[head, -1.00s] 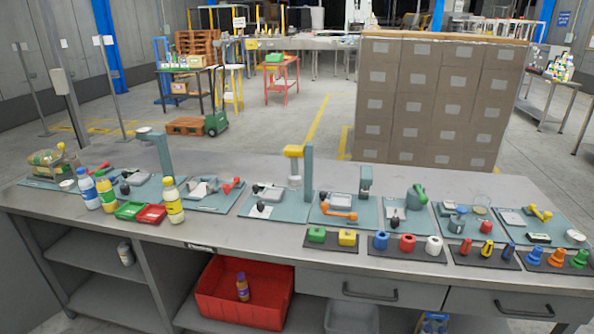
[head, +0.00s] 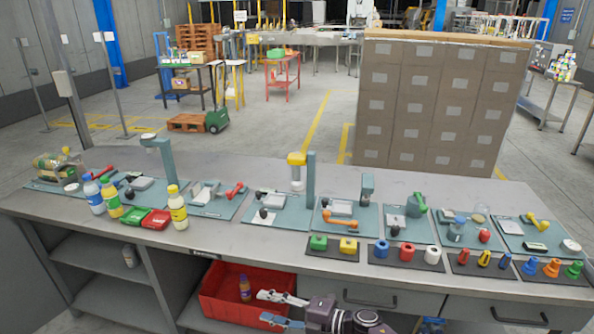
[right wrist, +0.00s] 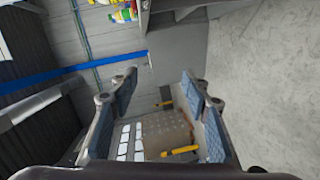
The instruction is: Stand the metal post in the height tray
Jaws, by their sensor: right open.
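I cannot pick out a metal post for certain in the head view. Several dark trays with coloured parts stand along the bench's front edge: one with green and yellow blocks (head: 333,253), one with blue, red and white rings (head: 377,261), one with small slim pieces (head: 452,267) and one with flared pieces (head: 518,275). I cannot tell which is the height tray. My right gripper (head: 264,306) is low in front of the bench, near the red bin, open and empty. Its spread fingers also show in the right wrist view (right wrist: 159,80). My left gripper is not in view.
The grey bench (head: 215,245) carries teal mats with small devices and upright columns. Bottles (head: 177,208) stand at the left by a green box (head: 134,217) and a red box (head: 157,219). A red bin (head: 210,300) sits on the shelf below. Bare bench top lies front left of centre.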

